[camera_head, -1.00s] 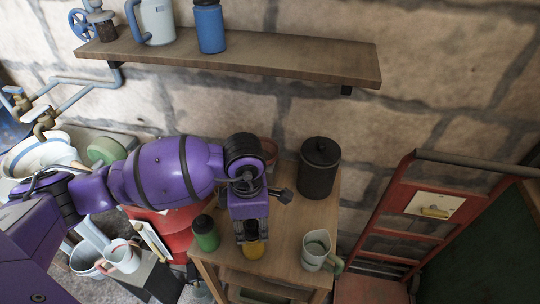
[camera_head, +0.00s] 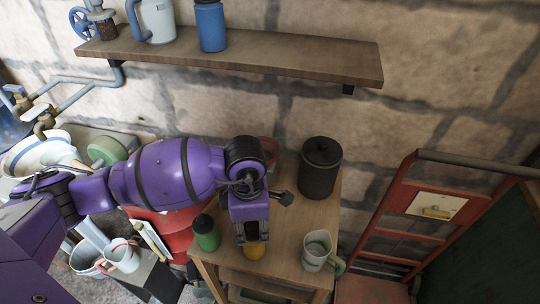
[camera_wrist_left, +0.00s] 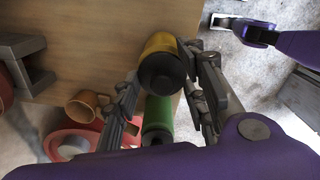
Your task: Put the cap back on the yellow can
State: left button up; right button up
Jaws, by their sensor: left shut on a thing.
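The yellow can (camera_head: 253,251) stands on the wooden table near its front edge, right of a green bottle. My left gripper (camera_head: 252,237) is directly above it, fingers pointing down, and hides the can's top in the head view. In the left wrist view the black cap (camera_wrist_left: 161,74) lies between the fingertips, in line with the yellow can (camera_wrist_left: 160,43). The left gripper is shut on the cap. I cannot tell whether the cap is fully seated. What seems to be my right gripper (camera_wrist_left: 240,28) shows small at the top right of the wrist view, its jaws unclear.
The green bottle (camera_head: 206,232) stands close left of the can. A pale mug (camera_head: 317,250) is to the right and a dark lidded canister (camera_head: 320,168) behind. A red hand truck (camera_head: 400,225) stands right of the table (camera_head: 280,262). A wall shelf (camera_head: 270,60) hangs above.

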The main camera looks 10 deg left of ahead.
aim_at(252, 225)
pick_arm(q)
jog(key=shift+f, duration=0.25)
jog(key=o, duration=0.9)
notch_tip(252, 225, up, 12)
